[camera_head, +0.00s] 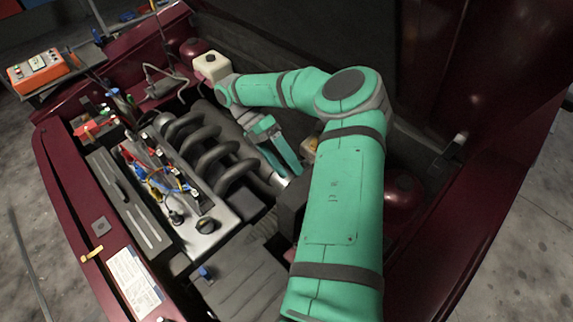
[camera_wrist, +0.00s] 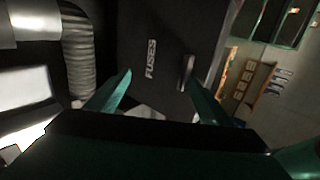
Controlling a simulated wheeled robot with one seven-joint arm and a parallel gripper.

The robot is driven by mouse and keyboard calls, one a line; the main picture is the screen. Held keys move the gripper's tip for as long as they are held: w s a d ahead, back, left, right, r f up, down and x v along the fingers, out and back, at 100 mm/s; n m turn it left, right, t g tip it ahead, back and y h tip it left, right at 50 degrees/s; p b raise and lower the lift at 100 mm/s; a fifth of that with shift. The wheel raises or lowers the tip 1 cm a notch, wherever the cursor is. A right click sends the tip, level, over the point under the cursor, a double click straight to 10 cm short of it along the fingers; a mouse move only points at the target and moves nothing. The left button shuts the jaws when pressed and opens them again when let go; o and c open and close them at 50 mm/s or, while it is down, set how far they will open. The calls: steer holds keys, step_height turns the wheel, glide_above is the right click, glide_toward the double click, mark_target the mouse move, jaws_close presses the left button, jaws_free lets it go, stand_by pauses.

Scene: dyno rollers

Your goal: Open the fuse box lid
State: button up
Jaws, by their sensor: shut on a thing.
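The fuse box lid (camera_wrist: 150,30) is a dark panel marked "FUSES" in white, at the upper middle of the wrist view. It has a small raised handle (camera_wrist: 187,70) near its right side. My gripper (camera_wrist: 160,80) is shut on the lid, with one green finger at the left and the other at the right by the handle; the exact contact is hard to see. In the head view my gripper (camera_head: 286,170) points down into the engine bay, and my arm hides most of the fuse box there.
A ribbed hose (camera_wrist: 78,50) runs at the left of the lid. A tan piece with several square marks (camera_wrist: 252,85) lies to its right. The engine's black curved pipes (camera_head: 200,145) stand left of my gripper, and a white reservoir (camera_head: 211,66) is behind. The open hood is at the back.

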steer(key=shift+s+a+f, duration=0.2)
steer(key=shift+s+f, duration=0.05)
steer(key=shift+f, duration=0.2)
steer(key=shift+c, duration=0.4)
steer(key=shift+w, duration=0.1)
steer(key=shift+w+a+r, duration=0.15)
steer(key=shift+a+r, duration=0.05)
steer(key=shift+r, duration=0.1)
steer(key=shift+c, duration=1)
steer(key=v, duration=1)
steer(key=shift+w+d+r, duration=0.15)
steer(key=shift+w+r, duration=0.1)
steer(key=shift+r, duration=0.2)
steer(key=c, duration=0.4)
steer(key=shift+c, duration=0.2)
steer(key=x, duration=0.8)
steer(key=shift+f, duration=0.3)
steer(key=shift+s, duration=0.15)
